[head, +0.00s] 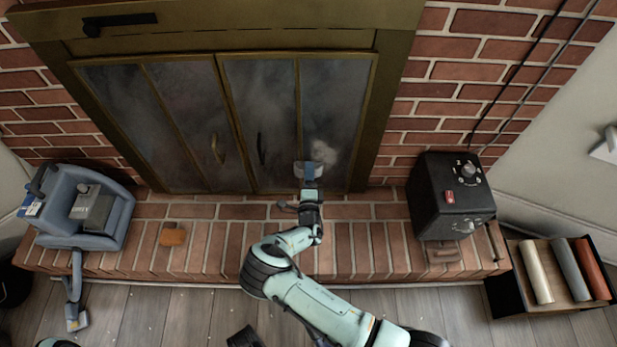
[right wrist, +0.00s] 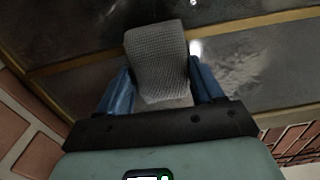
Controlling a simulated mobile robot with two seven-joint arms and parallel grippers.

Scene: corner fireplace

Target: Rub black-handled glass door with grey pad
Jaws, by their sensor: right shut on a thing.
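The black-handled glass door (head: 275,95) is the right-hand door of the brass-framed fireplace, and it is shut. Its black handle (head: 261,148) is on its left panel. A pale smudge (head: 322,152) marks the lower part of its right panel and also shows in the right wrist view (right wrist: 235,72). My right gripper (head: 310,183) is shut on the grey pad (right wrist: 158,58), a textured pad between its blue fingers. The pad is at the lower right panel, just below the smudge; I cannot tell whether it touches the glass. My left gripper is not in view.
The left door has a brass handle (head: 217,148). On the brick hearth (head: 350,250) are a blue-grey machine (head: 88,205), an orange-brown block (head: 173,236) and a black box with knobs (head: 448,195). A crate of rolls (head: 510,293) stands at right.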

